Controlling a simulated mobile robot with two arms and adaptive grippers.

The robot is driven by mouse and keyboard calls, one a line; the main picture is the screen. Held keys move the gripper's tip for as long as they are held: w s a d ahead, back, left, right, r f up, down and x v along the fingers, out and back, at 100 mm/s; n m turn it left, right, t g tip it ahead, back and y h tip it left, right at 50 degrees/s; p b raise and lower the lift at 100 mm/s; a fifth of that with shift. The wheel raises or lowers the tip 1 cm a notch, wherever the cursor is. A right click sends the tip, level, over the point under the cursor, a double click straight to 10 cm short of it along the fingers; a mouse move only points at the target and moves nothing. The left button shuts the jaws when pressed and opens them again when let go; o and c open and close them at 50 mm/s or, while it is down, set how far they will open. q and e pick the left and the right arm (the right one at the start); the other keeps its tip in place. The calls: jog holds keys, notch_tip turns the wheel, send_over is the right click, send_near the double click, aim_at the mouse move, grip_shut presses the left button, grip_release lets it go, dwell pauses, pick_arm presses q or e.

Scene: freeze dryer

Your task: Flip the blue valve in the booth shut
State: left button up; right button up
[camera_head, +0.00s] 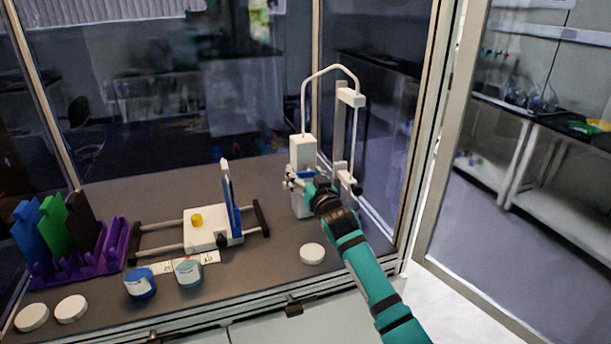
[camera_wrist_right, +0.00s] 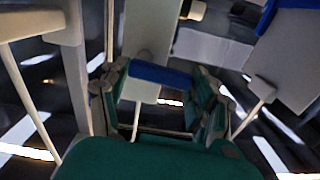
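The blue valve handle (camera_wrist_right: 160,74) shows in the right wrist view as a short blue bar on a pale upright part. It lies between the two fingers of my right gripper (camera_wrist_right: 162,80), which stand wide apart on either side. I cannot tell whether either finger touches it. In the head view my right gripper (camera_head: 300,182) is at the front of the white block (camera_head: 302,150) of the device with the bent tube. The gripper and arm hide much of the valve there. My left gripper is not in view.
Left of the device stands a white sliding fixture (camera_head: 206,238) with an upright blue plate. A purple rack (camera_head: 85,262), two small jars (camera_head: 140,283) and white discs (camera_head: 312,253) are on the booth floor. The open booth door frame (camera_head: 455,130) is at right.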

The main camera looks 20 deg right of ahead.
jog(key=c, duration=0.4)
jog(key=shift+f+n, duration=0.1)
jog(key=shift+n, duration=0.5)
jog(key=shift+c, duration=0.2)
jog(key=o, duration=1.2)
jog(key=shift+s, duration=0.1)
jog(key=s, duration=1.2)
jog(key=shift+d, duration=0.2)
